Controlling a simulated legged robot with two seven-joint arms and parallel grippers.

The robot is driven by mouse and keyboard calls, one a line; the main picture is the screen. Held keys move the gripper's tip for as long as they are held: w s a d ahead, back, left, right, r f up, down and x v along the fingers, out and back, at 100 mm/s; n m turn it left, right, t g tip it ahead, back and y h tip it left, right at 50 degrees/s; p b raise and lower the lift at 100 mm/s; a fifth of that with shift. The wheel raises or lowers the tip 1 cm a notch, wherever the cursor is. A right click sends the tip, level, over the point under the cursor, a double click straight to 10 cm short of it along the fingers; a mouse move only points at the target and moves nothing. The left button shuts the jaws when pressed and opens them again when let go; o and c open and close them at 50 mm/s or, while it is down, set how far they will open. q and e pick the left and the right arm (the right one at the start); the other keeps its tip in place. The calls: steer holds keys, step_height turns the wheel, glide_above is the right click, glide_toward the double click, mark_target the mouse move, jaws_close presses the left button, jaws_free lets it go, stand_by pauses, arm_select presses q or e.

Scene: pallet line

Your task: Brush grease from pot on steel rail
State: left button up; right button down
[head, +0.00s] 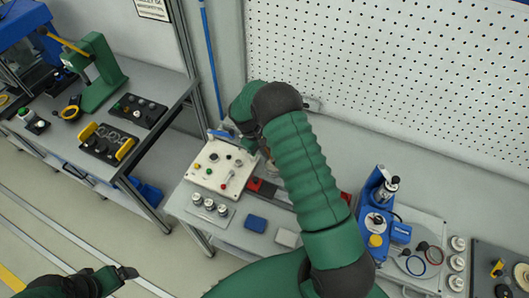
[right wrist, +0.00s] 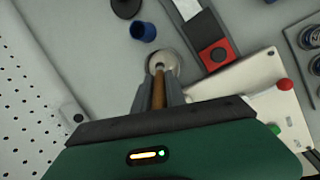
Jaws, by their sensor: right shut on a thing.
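My right gripper (right wrist: 159,88) is shut on a brown-handled brush (right wrist: 158,92). The brush points away from the wrist, its far end at a round grey pot (right wrist: 164,57); I cannot tell whether the bristles touch grease. A pale steel rail (right wrist: 187,8) lies in a dark holder with a red block (right wrist: 216,54), beside the pot in the right wrist view. In the head view the red block (head: 254,184) shows left of my right arm, which hides much of the rail and pot. My left gripper (head: 127,272) is low at the left, away from the bench; its opening is unclear.
A cream control panel (head: 217,166) with buttons stands left of the rail holder. A blue block (head: 256,223) and several round parts (head: 209,204) lie in front. A blue cup (right wrist: 144,31) is near the pot. A blue machine (head: 377,205) stands right; a perforated wall is behind.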

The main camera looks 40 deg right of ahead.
steer(key=shift+w+d+f, duration=0.3)
steer(key=shift+d+f, duration=0.2)
steer(key=shift+d, duration=0.25)
steer(key=shift+s+a+r, duration=0.15)
steer(key=shift+a+r, duration=0.05)
steer(key=shift+a, duration=0.65)
steer(key=shift+a+b, duration=0.15)
steer(key=shift+b, duration=0.15)
steer(key=shift+d+f, duration=0.35)
steer(key=shift+d, duration=0.35)
steer(key=shift+a+r, duration=0.1)
steer(key=shift+a, duration=0.25)
steer(key=shift+r, duration=0.3)
steer(key=r+p, duration=0.2)
steer(key=r, duration=0.1)
steer(key=r+p, duration=0.1)
steer(key=shift+d+r+p, duration=0.25)
steer(key=shift+r+p, duration=0.1)
steer(key=shift+r, duration=0.05)
steer(key=shift+p+v, duration=0.45)
steer(key=shift+v, duration=0.35)
arm_select(q)
steer(key=r, duration=0.4)
steer(key=shift+w+d, duration=0.25)
steer(key=shift+d, duration=0.15)
arm_select(e)
steer(key=shift+s, duration=0.15)
